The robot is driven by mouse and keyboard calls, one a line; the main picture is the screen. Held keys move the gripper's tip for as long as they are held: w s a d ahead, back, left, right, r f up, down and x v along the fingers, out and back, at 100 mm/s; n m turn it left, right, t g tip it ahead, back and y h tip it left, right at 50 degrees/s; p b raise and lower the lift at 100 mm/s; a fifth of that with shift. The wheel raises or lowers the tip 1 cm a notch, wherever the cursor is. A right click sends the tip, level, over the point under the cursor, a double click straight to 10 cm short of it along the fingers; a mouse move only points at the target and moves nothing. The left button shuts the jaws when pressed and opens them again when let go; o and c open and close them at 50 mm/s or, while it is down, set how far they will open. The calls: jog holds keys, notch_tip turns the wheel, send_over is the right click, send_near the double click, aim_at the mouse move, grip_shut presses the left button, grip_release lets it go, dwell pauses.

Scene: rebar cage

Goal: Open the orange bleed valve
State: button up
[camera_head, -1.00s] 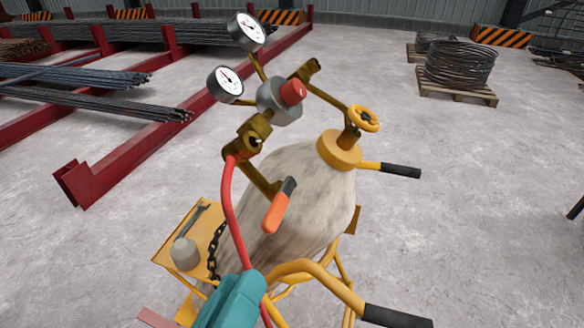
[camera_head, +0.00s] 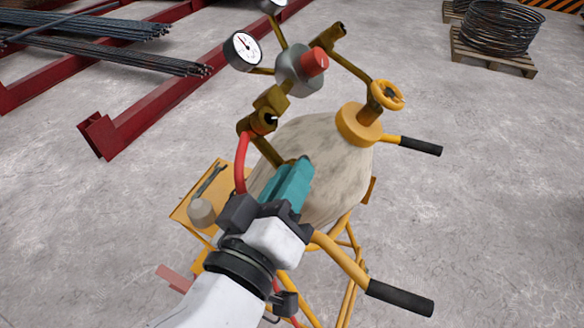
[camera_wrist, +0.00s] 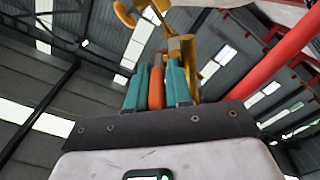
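The bleed valve's orange handle shows in the wrist view (camera_wrist: 156,88) as a narrow bar between my gripper's two teal fingers. In the head view the handle is hidden behind my gripper (camera_head: 290,183). The fingers of my gripper (camera_wrist: 156,84) are close together on either side of the handle, with little or no gap, and look shut on it. In the head view the brass valve body (camera_head: 262,121) sits up and left of my gripper, and the red hose (camera_head: 241,163) runs down from it.
A white-faced gauge (camera_head: 243,51), a red knob (camera_head: 315,62) and a yellow handwheel (camera_head: 387,95) rise above the pale tank (camera_head: 340,165). The tank stands in a yellow cart with black grips (camera_head: 400,298). A yellow tray (camera_head: 193,203) is at left. Open concrete floor lies right.

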jog(key=shift+w+d, duration=0.15)
jog(key=shift+w, duration=0.15)
jog(key=shift+c, duration=0.4)
grip_shut()
